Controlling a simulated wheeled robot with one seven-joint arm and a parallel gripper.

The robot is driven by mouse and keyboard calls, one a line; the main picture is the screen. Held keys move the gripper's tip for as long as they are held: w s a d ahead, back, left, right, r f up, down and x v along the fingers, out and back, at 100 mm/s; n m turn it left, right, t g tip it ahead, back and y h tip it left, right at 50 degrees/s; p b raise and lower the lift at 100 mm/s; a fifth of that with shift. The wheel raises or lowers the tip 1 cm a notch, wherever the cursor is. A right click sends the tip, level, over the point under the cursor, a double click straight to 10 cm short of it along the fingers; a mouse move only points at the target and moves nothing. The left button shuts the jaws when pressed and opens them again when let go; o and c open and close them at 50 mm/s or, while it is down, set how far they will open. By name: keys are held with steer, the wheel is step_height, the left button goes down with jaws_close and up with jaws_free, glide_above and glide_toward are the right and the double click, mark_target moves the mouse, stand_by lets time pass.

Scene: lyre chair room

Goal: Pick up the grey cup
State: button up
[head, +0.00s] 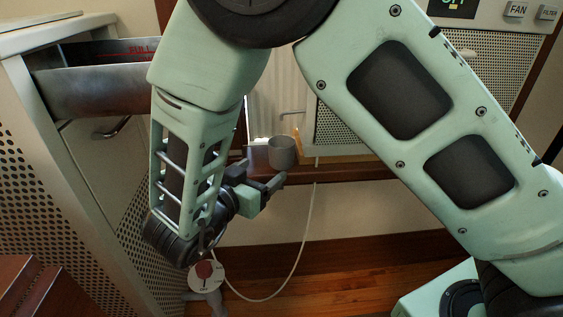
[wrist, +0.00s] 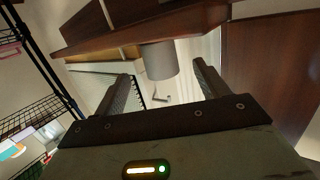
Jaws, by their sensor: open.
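The grey cup (head: 282,152) stands on a narrow wooden ledge (head: 340,172) against the wall in the head view. My gripper (head: 260,176) is just in front of the ledge, slightly left of and below the cup in the picture, with its fingers apart. In the wrist view the cup (wrist: 158,61) shows upside down under the ledge, in line with the gap between the two open fingers (wrist: 162,75). It appears beyond the fingertips. I see no contact between the fingers and the cup.
A perforated cabinet (head: 90,165) with an open metal drawer (head: 95,90) stands at the left. A wire rack (wrist: 45,105) shows at left in the wrist view.

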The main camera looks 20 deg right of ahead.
mark_target(275, 160)
steer(key=shift+x, duration=1.1)
steer(key=b+x, duration=0.2)
steer(key=x, duration=0.2)
steer(key=shift+s+d+b, duration=0.15)
steer(key=shift+b, duration=0.2)
steer(key=shift+w+d, duration=0.35)
steer(key=shift+d, duration=0.05)
steer(key=c, duration=1.1)
